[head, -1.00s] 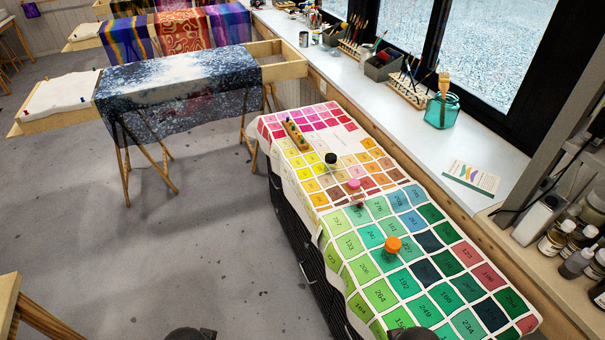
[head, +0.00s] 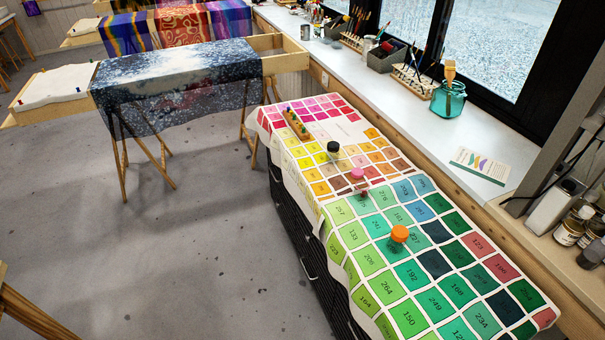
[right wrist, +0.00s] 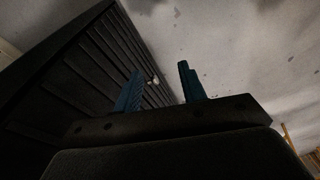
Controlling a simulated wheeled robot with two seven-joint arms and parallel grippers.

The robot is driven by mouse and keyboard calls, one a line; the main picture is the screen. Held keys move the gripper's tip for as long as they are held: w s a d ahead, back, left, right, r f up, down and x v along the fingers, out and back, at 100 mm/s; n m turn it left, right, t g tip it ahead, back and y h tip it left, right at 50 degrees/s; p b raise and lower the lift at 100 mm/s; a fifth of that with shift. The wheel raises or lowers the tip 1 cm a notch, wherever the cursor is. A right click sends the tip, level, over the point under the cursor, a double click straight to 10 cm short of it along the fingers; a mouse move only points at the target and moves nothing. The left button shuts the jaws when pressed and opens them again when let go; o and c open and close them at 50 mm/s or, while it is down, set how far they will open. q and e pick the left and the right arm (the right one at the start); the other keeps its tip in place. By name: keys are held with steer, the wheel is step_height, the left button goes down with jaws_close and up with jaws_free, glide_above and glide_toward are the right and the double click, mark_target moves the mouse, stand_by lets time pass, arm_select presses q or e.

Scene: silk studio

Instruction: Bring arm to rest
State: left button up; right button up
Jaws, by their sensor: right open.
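My right gripper (right wrist: 160,92) shows in the right wrist view with its two blue fingers apart and nothing between them. It is beside the dark slatted drawer cabinet (right wrist: 85,75), with the grey floor (right wrist: 220,45) beyond. The right gripper is outside the head view. My left gripper is not in view. In the head view, the cabinet (head: 296,235) stands under the colour chart cloth (head: 350,262), and neither arm is over the cloth.
On the cloth stand an orange-capped jar (head: 399,234), a pink-capped jar (head: 357,174), a black-capped jar (head: 333,147) and a wooden peg rack (head: 296,124). A trestle frame with dark blue fabric (head: 178,85) is at upper left. Open floor (head: 200,235) lies left of the cabinet.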

arm_select(q)
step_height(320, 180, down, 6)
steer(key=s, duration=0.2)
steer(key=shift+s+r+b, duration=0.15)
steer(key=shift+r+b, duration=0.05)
steer(key=shift+b, duration=0.1)
arm_select(e)
step_height(320, 180, down, 6)
steer(key=s, duration=0.2)
steer(key=shift+s+r, duration=0.15)
steer(key=shift+r, duration=0.05)
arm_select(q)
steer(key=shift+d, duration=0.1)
arm_select(e)
steer(key=shift+s+a, duration=0.1)
